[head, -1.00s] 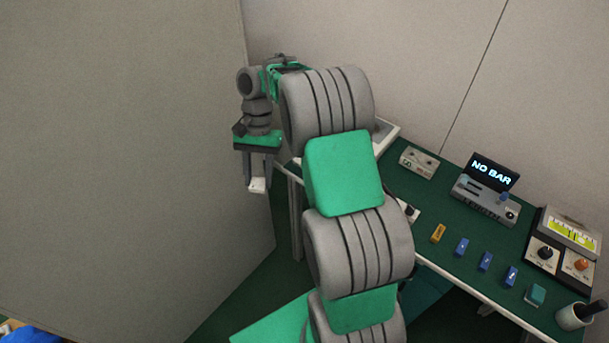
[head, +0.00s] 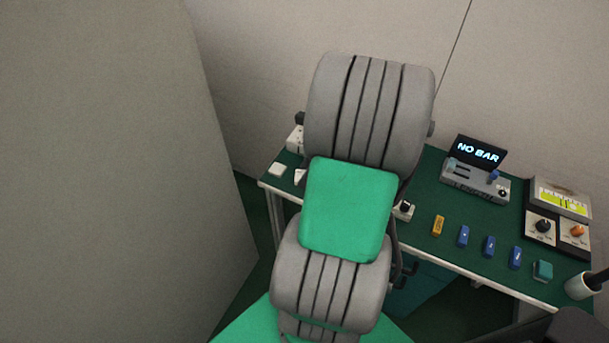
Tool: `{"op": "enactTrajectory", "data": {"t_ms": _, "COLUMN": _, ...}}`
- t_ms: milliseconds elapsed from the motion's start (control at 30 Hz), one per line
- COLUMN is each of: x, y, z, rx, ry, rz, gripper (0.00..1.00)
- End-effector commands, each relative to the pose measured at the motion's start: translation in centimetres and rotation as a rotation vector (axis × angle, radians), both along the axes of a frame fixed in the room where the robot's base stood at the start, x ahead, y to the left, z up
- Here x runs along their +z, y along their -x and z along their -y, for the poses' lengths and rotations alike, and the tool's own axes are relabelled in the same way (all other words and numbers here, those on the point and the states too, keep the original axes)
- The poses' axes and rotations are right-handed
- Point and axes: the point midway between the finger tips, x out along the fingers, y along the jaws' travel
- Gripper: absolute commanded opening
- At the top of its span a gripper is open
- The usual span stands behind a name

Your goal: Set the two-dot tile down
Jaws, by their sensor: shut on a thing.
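My gripper is not in view; my own arm fills the middle of the picture and hides it, along with whatever it holds. I cannot make out the two-dot tile. A small pale block (head: 278,169) lies on the left end of the green-topped bench (head: 425,185). Another small white piece (head: 299,176) shows beside my arm, partly hidden by it. No dots can be read on either.
A white box (head: 295,140) stands at the bench's back left. A grey device with a "NO BAR" screen (head: 478,151), an orange block (head: 438,226), several blue blocks (head: 463,237), a teal block (head: 542,270), a knob panel (head: 541,226) and a cup (head: 582,286) occupy the right.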

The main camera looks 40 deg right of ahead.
Motion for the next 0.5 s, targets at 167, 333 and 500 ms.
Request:
{"op": "enactTrajectory", "data": {"t_ms": 167, "x": -3.8, "y": -2.7, "z": 2.7, "rx": 0.003, "ry": -0.004, "rz": -0.002, "gripper": 0.0}}
{"op": "enactTrajectory", "data": {"t_ms": 333, "x": -5.8, "y": -3.9, "z": 4.0, "rx": 0.004, "ry": 0.0, "rz": 0.0, "gripper": 0.0}}
{"op": "enactTrajectory", "data": {"t_ms": 500, "x": -8.0, "y": -4.3, "z": 4.2, "rx": 0.006, "ry": -0.003, "rz": -0.003, "gripper": 0.0}}
